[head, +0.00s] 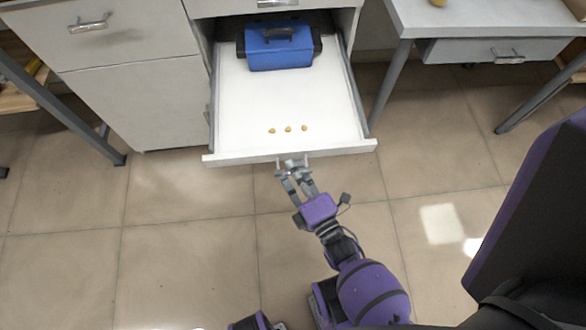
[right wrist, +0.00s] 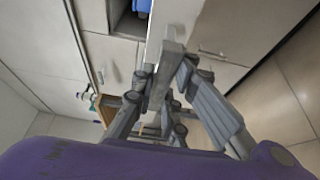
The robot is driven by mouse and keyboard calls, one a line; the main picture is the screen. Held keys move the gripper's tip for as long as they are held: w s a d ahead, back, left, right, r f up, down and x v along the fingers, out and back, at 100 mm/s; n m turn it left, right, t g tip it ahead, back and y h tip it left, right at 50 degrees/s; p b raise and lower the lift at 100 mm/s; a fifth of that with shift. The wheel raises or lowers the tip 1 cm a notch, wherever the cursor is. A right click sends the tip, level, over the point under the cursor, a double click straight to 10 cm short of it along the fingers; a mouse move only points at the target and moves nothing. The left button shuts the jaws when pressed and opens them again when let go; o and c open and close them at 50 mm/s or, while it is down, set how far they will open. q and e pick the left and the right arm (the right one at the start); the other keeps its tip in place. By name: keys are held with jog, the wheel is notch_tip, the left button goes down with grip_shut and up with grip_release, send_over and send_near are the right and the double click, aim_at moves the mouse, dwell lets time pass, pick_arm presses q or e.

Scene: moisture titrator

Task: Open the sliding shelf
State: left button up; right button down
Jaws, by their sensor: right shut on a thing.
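The sliding shelf (head: 285,100) is a white drawer-like shelf drawn out of the cabinet toward me. Its front edge (head: 240,158) faces my right gripper (head: 294,168). In the head view the right gripper is at the middle of that front, where the handle is. In the right wrist view the right gripper (right wrist: 165,85) has its fingers on both sides of the grey handle (right wrist: 168,65) and is shut on it. My left gripper is not in view.
A blue box (head: 278,48) stands at the back of the shelf. Several small tan pieces (head: 288,129) lie near its front. A desk with a drawer (head: 490,50) stands to the right. The tiled floor (head: 190,220) in front is clear.

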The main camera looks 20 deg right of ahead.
jog(key=c, duration=1.7)
grip_release()
